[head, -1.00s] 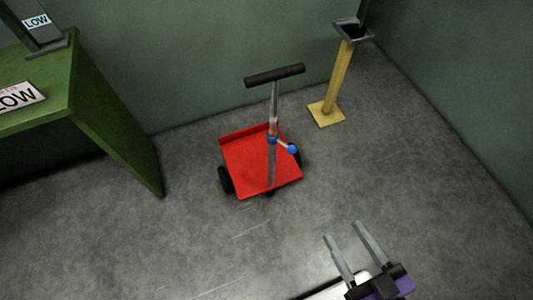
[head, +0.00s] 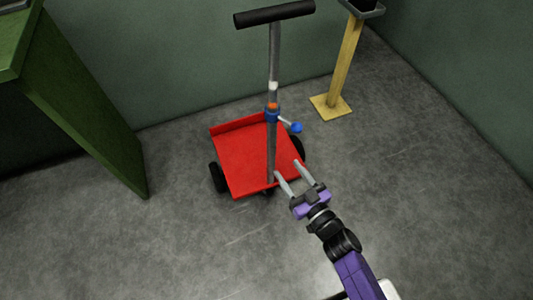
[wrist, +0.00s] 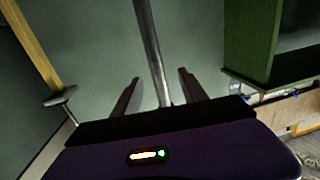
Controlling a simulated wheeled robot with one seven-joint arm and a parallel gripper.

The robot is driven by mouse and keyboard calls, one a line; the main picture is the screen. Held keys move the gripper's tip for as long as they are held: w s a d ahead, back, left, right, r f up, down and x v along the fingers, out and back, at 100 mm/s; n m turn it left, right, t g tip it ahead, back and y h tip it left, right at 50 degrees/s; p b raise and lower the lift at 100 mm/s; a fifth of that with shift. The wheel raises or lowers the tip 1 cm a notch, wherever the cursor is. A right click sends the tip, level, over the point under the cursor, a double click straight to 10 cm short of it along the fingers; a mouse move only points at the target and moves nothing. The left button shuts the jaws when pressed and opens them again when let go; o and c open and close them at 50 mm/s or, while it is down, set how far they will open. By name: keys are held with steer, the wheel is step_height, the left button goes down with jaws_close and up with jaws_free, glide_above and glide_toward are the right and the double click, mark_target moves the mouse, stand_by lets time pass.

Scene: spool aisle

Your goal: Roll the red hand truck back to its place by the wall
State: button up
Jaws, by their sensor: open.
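The red hand truck (head: 245,160) stands upright on the floor near the back wall, with black wheels at its sides. Its grey upright post (head: 271,60) carries a black crossbar handle (head: 274,13) and a blue collar with a blue-knobbed lever (head: 296,127). My gripper (head: 286,168) is open, its two fingers reaching toward the post from the near right, below the handle. In the wrist view the post (wrist: 150,45) rises between the two open fingers (wrist: 158,95). I cannot tell whether either finger touches it.
A green bench (head: 85,110) stands at the left; its side panel also shows in the wrist view (wrist: 250,45). A yellow post (head: 343,65) on a square base stands right of the truck. Grey floor (head: 430,190) is clear at the right and in front.

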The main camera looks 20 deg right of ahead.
mark_target(274, 153)
steer(key=shift+y, duration=0.5)
steer(key=w+f+b, duration=0.1)
steer(key=w, duration=0.1)
steer(key=w+f, duration=0.2)
steer(key=w+f+b, duration=0.1)
steer(key=w, duration=0.2)
steer(key=shift+d+f+b, duration=0.15)
steer(key=shift+f+b, duration=0.15)
steer(key=shift+f, duration=0.05)
steer(key=shift+w+f, duration=0.1)
steer(key=shift+w, duration=0.5)
steer(key=w+a+b, duration=0.1)
steer(key=w+b, duration=0.2)
steer(key=w, duration=0.4)
steer(key=shift+a, duration=0.3)
jaws_close()
